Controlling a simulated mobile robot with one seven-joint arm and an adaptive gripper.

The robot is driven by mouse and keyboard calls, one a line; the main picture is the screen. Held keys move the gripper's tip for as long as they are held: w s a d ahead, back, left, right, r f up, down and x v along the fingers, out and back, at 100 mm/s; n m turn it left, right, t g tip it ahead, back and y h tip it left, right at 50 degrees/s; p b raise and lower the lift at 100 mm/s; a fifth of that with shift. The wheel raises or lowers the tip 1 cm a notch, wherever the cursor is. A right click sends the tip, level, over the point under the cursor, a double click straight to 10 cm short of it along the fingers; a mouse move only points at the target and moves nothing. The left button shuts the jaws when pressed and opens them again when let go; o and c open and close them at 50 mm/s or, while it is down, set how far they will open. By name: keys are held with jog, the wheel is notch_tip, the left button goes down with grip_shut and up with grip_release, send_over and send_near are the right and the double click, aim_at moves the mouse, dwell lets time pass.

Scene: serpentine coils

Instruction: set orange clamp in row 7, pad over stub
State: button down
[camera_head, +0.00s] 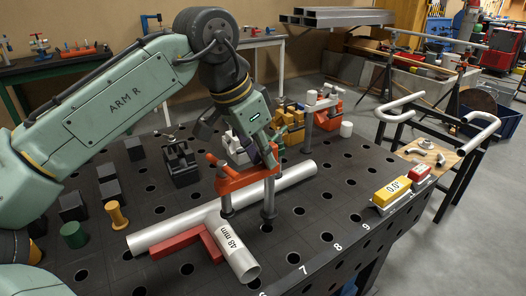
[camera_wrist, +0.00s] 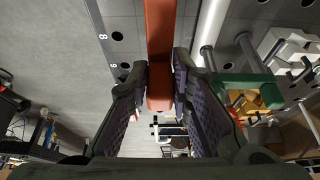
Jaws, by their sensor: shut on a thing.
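My gripper (camera_head: 270,157) is shut on the orange clamp (camera_head: 240,180), near one end of its bar. In the wrist view the clamp's orange bar (camera_wrist: 160,30) runs between the fingers (camera_wrist: 160,88). In the head view the clamp's thick grey post (camera_head: 269,200) points down on the near side of the long pipe, close to a table hole; I cannot tell whether it is in it. The clamp's pad (camera_head: 227,213) appears over the inner end of the stub (camera_head: 235,253), marked 48 mm; I cannot tell whether they touch. The stub meets the long pipe (camera_head: 165,232).
A red angle block (camera_head: 180,243) lies beside the stub. Black blocks (camera_head: 72,207) are at left, and a yellow level box (camera_head: 392,191) is at right.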

aim_at(260, 167)
jog(key=shift+s+a, duration=0.1)
jog(key=shift+a, duration=0.1)
jog(key=shift+f, duration=0.2)
jog(key=shift+f+b, duration=0.45)
jog(key=shift+f, duration=1.2)
jog(key=shift+f+b, duration=0.35)
jog(key=shift+f, duration=0.1)
jog(key=c, duration=1.4)
grip_release()
jog(key=shift+o, duration=0.2)
